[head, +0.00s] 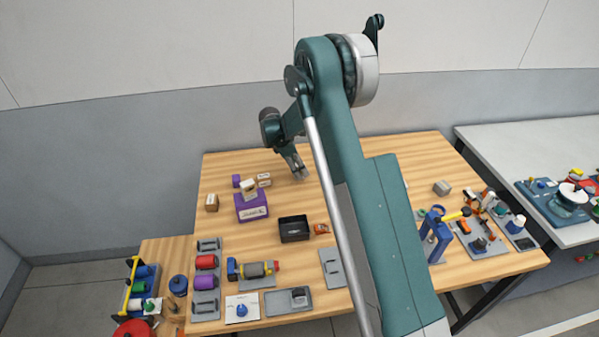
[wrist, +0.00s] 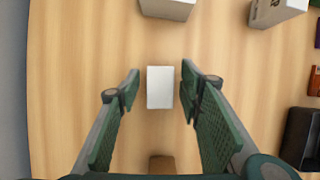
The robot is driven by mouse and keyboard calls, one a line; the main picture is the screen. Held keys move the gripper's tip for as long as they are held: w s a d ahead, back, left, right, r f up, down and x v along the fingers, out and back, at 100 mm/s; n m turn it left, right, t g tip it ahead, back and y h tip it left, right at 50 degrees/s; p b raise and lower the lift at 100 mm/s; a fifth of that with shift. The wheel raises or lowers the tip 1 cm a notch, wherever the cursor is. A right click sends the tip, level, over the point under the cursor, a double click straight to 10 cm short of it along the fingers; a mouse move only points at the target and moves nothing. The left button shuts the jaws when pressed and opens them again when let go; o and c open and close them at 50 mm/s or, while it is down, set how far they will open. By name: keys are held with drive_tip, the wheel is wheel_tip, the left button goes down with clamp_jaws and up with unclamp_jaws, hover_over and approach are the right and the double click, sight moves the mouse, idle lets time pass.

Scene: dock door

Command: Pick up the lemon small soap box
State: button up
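A small box with a plain pale top (wrist: 160,88) lies on the wooden table between my fingers in the wrist view. I can read no label on it, so I cannot tell if it is the lemon soap box. My gripper (wrist: 160,80) is open, with one finger on each side of the box and clear gaps to both. In the head view my gripper (head: 301,176) points down over the back of the table. I cannot make out the pale box there. Several small pale boxes (head: 264,180) stand to its left.
Another pale box (wrist: 168,8) and a printed box (wrist: 277,10) lie at the top of the wrist view, and a brown one (wrist: 162,165) at the bottom. A purple box (head: 251,208) and black tray (head: 294,229) stand nearer. The wall (wrist: 12,90) is at left.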

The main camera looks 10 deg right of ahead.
drive_tip(key=shift+c, duration=0.7)
drive_tip(key=c, duration=0.9)
drive_tip(key=shift+r, duration=0.1)
drive_tip(key=shift+r, duration=4.95)
